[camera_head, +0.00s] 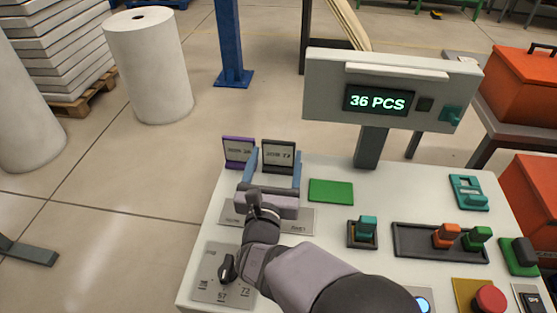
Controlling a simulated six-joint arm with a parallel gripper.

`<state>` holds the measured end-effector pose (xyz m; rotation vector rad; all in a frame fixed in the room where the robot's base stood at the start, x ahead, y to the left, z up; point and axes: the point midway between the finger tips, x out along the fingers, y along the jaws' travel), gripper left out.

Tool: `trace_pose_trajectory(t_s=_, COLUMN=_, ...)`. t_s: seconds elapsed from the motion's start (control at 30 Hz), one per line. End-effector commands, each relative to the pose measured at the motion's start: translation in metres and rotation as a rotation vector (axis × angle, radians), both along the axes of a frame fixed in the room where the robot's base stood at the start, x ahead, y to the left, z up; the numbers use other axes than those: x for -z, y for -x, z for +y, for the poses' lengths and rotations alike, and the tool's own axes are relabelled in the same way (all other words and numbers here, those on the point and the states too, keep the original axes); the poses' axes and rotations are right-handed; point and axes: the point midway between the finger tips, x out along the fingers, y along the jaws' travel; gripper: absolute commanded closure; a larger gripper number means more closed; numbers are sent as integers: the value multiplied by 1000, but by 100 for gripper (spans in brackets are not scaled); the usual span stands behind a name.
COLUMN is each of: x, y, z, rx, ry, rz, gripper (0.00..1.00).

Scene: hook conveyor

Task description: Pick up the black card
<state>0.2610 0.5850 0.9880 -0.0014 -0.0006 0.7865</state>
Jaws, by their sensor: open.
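The black card (279,154) stands upright at the back left of the white console, with a pale face and dark print reading something like "72". A purple card (237,151) stands upright just left of it. My gripper (275,160) is open, its two blue-grey fingers pointing away toward the black card. In the picture one finger lies at the card's left edge and the other at its right edge. I cannot tell whether the fingers touch it or are still in front of it. The card's lower part is partly hidden by my gripper.
A flat green plate (331,191) lies right of my gripper. A display (390,95) reading "36 PCS" stands on a post behind. Switches (440,240), a red button (489,299) and a dial panel (222,272) sit on the console (335,222).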

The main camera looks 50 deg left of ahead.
Motion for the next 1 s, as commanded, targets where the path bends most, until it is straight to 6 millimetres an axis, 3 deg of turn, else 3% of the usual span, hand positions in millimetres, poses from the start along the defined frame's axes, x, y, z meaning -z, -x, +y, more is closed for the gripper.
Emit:
trace_pose_trajectory(t_s=0.17, x=-1, y=-4, z=3, rx=2, ry=0, rz=1, gripper=30)
trace_pose_trajectory(t_s=0.6, x=-1, y=-35, z=35, rx=3, ry=-1, rz=1, gripper=30)
trace_pose_trajectory(t_s=0.9, x=0, y=-36, z=38, rx=1, ry=0, rz=1, gripper=30)
trace_pose_trajectory(t_s=1.0, x=0, y=-36, z=38, rx=1, ry=0, rz=1, gripper=54)
